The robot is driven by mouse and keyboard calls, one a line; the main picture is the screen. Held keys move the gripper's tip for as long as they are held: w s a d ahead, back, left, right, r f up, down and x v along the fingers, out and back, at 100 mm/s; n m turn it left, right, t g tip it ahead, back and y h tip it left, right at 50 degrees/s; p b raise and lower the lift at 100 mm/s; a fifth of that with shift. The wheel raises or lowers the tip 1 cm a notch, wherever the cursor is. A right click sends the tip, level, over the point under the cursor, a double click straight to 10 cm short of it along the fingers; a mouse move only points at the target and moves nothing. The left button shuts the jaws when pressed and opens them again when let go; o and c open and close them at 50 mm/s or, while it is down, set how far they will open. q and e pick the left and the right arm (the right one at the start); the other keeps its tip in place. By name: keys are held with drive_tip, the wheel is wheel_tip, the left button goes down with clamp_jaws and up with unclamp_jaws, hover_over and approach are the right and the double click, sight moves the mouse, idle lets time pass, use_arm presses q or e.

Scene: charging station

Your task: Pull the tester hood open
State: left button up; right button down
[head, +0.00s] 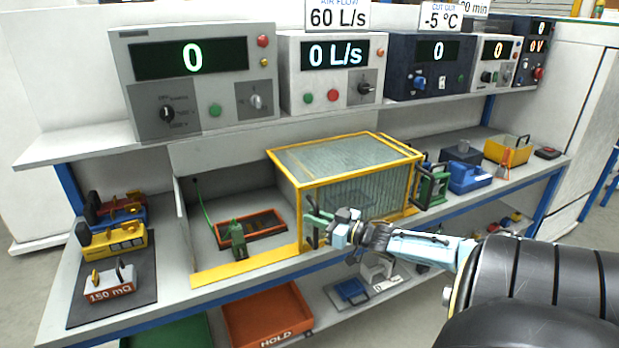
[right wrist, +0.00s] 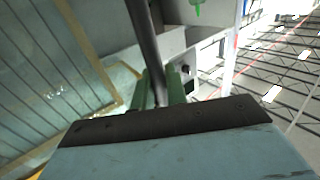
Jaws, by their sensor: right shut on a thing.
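The tester hood (head: 350,158) is a clear ribbed box with a yellow frame, standing over the right part of the tester bay. My right gripper (head: 316,222) is at the hood's front left corner, shut on the dark bar handle (right wrist: 145,40). In the right wrist view the green fingers (right wrist: 158,88) are on either side of that bar, and the hood's clear panel (right wrist: 50,80) is at the left. My left gripper is not in view.
An orange-rimmed tray (head: 265,222) and a green clamp-like part (head: 238,240) sit in the uncovered bay. Blocks, one marked 150 mΩ (head: 110,287), stand on a dark mat at left. Instruments line the upper shelf. A green and a blue item (head: 468,178) stand right of the hood.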

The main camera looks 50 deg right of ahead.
drive_tip(key=shift+d, duration=0.1)
drive_tip(key=c, duration=1.5)
unclamp_jaws()
drive_tip(key=shift+s, duration=0.1)
drive_tip(key=s+p, duration=0.1)
drive_tip(key=s, duration=0.3)
drive_tip(key=s+d+p, duration=0.1)
drive_tip(key=s, duration=0.3)
drive_tip(key=s+p, duration=0.1)
drive_tip(key=s, duration=0.4)
drive_tip(key=shift+s+d, duration=0.1)
drive_tip(key=shift+d, duration=0.2)
